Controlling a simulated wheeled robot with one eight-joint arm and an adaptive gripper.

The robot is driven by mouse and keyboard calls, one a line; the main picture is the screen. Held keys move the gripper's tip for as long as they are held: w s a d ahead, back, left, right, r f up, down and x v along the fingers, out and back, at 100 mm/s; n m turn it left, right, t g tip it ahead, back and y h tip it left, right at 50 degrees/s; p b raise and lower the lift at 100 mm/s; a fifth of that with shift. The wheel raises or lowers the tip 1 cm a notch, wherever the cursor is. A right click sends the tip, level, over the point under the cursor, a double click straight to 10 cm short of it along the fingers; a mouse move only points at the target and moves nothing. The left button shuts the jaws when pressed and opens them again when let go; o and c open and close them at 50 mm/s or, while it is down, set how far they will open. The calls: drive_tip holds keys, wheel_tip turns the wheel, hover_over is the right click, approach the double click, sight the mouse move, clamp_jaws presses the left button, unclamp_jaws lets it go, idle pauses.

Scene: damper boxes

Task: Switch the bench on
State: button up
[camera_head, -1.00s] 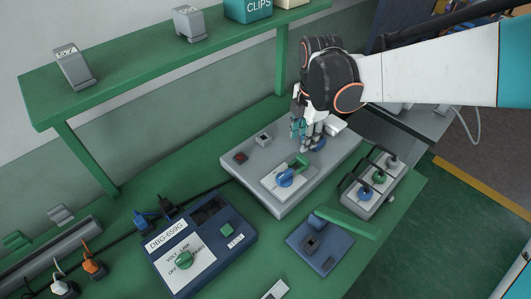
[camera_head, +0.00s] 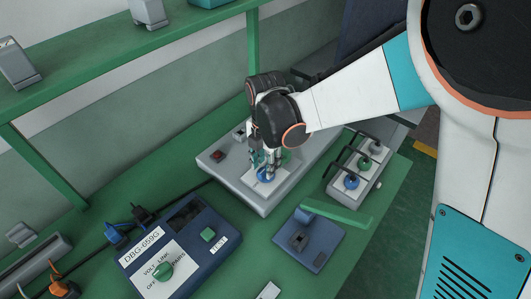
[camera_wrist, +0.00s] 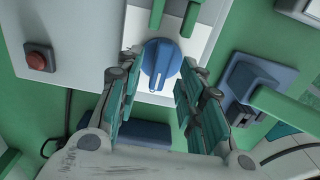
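A grey bench box (camera_head: 250,199) stands on the green table, with a white plate on its top. A blue rotary knob (camera_head: 265,175) sits on that plate; it also shows in the wrist view (camera_wrist: 161,64), its white mark toward the lower edge. A red button (camera_wrist: 38,61) sits on the same box, left of the knob. My gripper (camera_wrist: 155,97) is open, its teal-padded fingers on either side of the knob's near end, apart from it as far as I can see. In the head view my gripper (camera_head: 265,160) is over the knob and partly hides the plate.
A blue DBG-659G box (camera_head: 222,235) with a green knob stands at front left. A blue base with a green lever (camera_head: 338,213) stands in front of the bench box. A grey block with several knobs (camera_head: 344,192) is at right. A green shelf (camera_head: 120,60) runs behind.

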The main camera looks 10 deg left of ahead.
drive_tip(key=shift+f, duration=0.9)
drive_tip(key=shift+d, duration=0.1)
drive_tip(key=shift+w, duration=0.1)
clamp_jaws()
